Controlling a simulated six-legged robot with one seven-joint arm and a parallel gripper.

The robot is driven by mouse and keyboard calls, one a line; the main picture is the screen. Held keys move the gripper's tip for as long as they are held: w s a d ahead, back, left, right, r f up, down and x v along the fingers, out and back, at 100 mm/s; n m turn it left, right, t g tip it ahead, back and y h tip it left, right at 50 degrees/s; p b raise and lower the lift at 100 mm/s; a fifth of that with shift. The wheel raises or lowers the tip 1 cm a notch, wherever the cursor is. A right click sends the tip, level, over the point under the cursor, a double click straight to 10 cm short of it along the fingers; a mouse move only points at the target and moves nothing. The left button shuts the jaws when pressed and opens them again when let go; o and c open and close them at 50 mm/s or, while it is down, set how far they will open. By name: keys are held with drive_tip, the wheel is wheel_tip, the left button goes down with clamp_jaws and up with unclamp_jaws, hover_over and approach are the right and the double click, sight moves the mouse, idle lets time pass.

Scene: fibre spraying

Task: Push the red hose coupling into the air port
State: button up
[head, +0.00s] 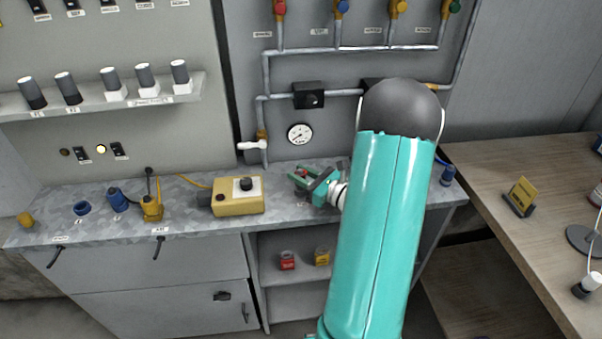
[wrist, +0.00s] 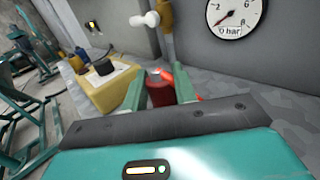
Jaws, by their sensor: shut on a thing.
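My gripper (head: 304,175) is above the metal bench top. In the wrist view its green fingers (wrist: 160,92) are shut on the red hose coupling (wrist: 160,88), which stands between them. Only a small red part of the coupling (head: 303,173) shows in the head view. Coloured fittings in red (head: 279,7), blue (head: 341,6), yellow (head: 399,7) and green (head: 455,6) sit at the top of the pipe panel. Their labels are too small to read, and I cannot tell which fitting is the air port. The coupling is apart from them.
A yellow box with a black knob (head: 238,195) stands left of my gripper. A white-handled valve (head: 250,145) and a pressure gauge (head: 300,133) are on the wall behind. Blue and yellow fittings stand further left on the bench (head: 185,222). A wooden table (head: 500,165) is at the right.

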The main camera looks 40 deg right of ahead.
drive_tip(key=o, duration=1.1)
drive_tip(key=shift+f, duration=0.1)
drive_tip(key=s, duration=0.4)
drive_tip(key=s+d, duration=0.1)
drive_tip(key=s, duration=0.4)
drive_tip(key=s+d, duration=0.1)
drive_tip(key=s, duration=0.3)
drive_tip(key=shift+s+d, duration=0.25)
drive_tip(key=w+a+r+n+g+y, duration=0.25)
drive_tip(key=a+n+g, duration=0.45)
drive_tip(key=a, duration=0.5)
drive_tip(key=w+a+r+n+g+y, duration=0.1)
drive_tip(key=a+r+n+g+y, duration=0.35)
drive_tip(key=a+n, duration=0.6)
drive_tip(key=s+a+r+n+h, duration=0.2)
drive_tip(key=a+r+n+h, duration=0.1)
drive_tip(key=n, duration=0.2)
drive_tip(key=s+a+r+n+h, duration=0.2)
drive_tip(key=a+r+n+h, duration=0.1)
drive_tip(key=n, duration=0.3)
drive_tip(key=s+a+r+n+h, duration=0.2)
drive_tip(key=a+n+h, duration=0.2)
drive_tip(key=a+n, duration=0.1)
drive_tip(key=shift+a+r+g, duration=0.15)
drive_tip(key=shift+r+g, duration=0.1)
drive_tip(key=shift+r, duration=0.15)
